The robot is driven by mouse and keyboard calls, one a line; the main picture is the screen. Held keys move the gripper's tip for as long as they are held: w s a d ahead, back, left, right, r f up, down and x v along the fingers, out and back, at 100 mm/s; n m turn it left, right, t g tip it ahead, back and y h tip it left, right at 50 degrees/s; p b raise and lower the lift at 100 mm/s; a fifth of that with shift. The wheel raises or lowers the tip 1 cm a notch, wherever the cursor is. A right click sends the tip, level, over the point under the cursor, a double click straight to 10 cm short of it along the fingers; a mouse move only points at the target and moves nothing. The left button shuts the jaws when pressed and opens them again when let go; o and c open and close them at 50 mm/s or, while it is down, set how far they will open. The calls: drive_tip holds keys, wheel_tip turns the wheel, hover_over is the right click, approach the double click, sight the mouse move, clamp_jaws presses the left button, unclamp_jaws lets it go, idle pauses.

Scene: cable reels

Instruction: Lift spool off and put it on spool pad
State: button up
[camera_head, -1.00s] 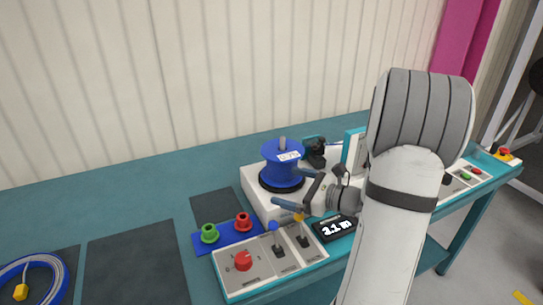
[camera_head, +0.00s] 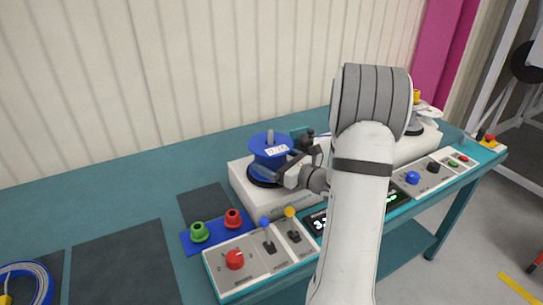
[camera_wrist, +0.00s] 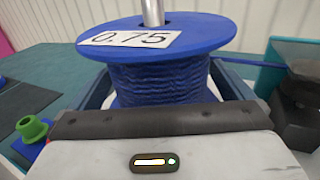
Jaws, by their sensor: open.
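The blue spool (camera_head: 270,152) stands upright on a spindle on the white machine (camera_head: 240,184), above a black disc. Its white label reads 0.75 in the wrist view (camera_wrist: 165,90), where a metal spindle end shows through the top. My gripper (camera_head: 282,172) is at the spool's near right side. In the wrist view its open fingers (camera_wrist: 165,95) lie on the left and right of the wound blue core, below the top flange. Whether they touch the core cannot be seen. Dark flat pads lie on the table, a small one (camera_head: 203,201) and a larger one (camera_head: 122,262); which is the spool pad is not marked.
A blue board with a green knob (camera_head: 200,232) and a red knob (camera_head: 233,218) lies left of the machine. A control panel (camera_head: 250,262) with levers stands in front. A blue cable coil (camera_head: 28,285) lies at the far left. A black part (camera_wrist: 298,100) is close right of the spool.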

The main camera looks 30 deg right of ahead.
drive_tip(key=shift+c, duration=0.2)
drive_tip(key=c, duration=1.3)
drive_tip(key=shift+r, duration=0.15)
wheel_tip(320, 180, up, 18)
drive_tip(key=p, duration=0.1)
drive_tip(key=shift+s, duration=0.1)
idle(1.0)
